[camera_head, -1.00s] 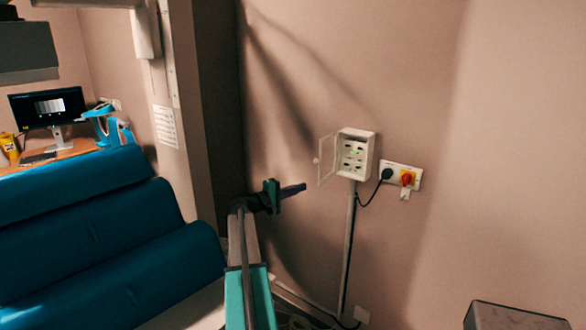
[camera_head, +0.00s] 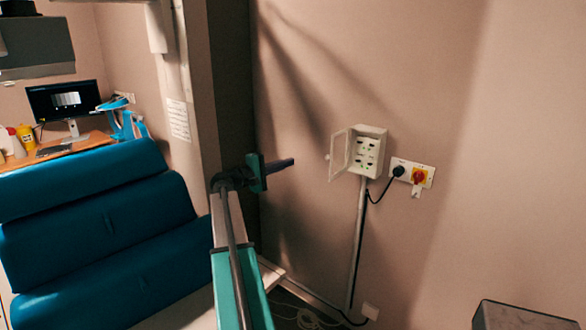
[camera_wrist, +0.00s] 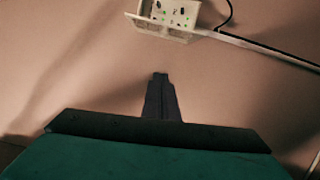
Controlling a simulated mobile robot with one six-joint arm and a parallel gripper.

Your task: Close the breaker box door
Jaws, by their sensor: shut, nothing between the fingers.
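The breaker box (camera_head: 369,152) is a small white box on the wall with several switches inside. Its clear-paned door (camera_head: 340,154) stands open, swung out to the left. In the wrist view the box (camera_wrist: 176,12) and its door (camera_wrist: 160,26) show at the top edge, partly cut off. My gripper (camera_head: 293,162) is left of the door, apart from it, its fingers pointing right. In the wrist view the gripper (camera_wrist: 160,76) is shut and empty, its tip below the door.
A socket panel (camera_head: 412,173) with a black plug and a red-yellow switch is right of the box. A conduit (camera_head: 357,245) runs down from the box. Blue cushions (camera_head: 95,235) are at left. A dark box (camera_head: 522,316) is at bottom right.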

